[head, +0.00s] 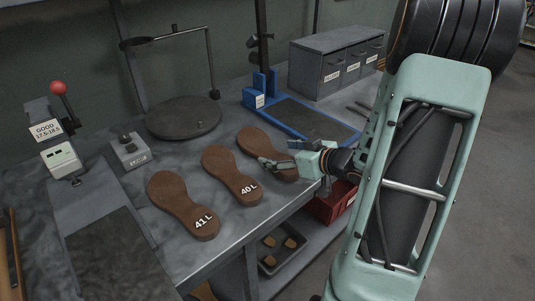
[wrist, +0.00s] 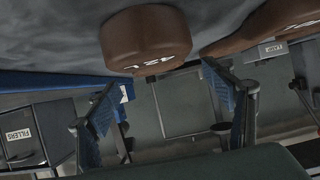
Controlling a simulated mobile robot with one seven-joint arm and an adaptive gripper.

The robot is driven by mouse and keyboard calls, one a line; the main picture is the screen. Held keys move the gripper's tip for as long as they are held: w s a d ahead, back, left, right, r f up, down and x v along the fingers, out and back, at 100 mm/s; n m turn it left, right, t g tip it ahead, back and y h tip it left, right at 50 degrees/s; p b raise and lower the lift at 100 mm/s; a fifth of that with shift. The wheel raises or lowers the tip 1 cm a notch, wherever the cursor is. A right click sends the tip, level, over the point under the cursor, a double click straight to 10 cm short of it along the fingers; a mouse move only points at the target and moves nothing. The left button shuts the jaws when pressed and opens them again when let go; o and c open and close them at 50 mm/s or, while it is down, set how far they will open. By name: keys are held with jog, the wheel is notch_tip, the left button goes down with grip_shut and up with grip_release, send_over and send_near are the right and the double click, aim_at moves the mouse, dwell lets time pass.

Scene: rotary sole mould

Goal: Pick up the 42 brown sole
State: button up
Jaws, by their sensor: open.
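Three brown soles lie in a row on the grey bench in the head view. The farthest, rightmost one (head: 256,141) is partly covered by my gripper (head: 279,154), and its label is hidden there. In the wrist view the near end of the 42 sole (wrist: 150,38) shows at the top, its 42 marking upside down. My gripper (wrist: 160,82) is open and empty, its fingers apart below that end in the picture. The 41 L sole (head: 182,204) and 40 L sole (head: 231,174) lie to the left.
A round turntable (head: 183,117) stands behind the soles. A blue-framed fixture (head: 312,119) and a grey drawer cabinet (head: 338,62) are at the back right. A red bin (head: 336,203) sits below the bench edge. A gauge with a red knob (head: 58,88) is at left.

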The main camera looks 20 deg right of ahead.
aim_at(267, 151)
jog(key=b+x, duration=0.1)
jog(key=x, duration=0.4)
jog(key=shift+w+f, duration=0.15)
jog(key=shift+w, duration=0.15)
jog(key=shift+c, duration=0.6)
jog(key=c, duration=1.3)
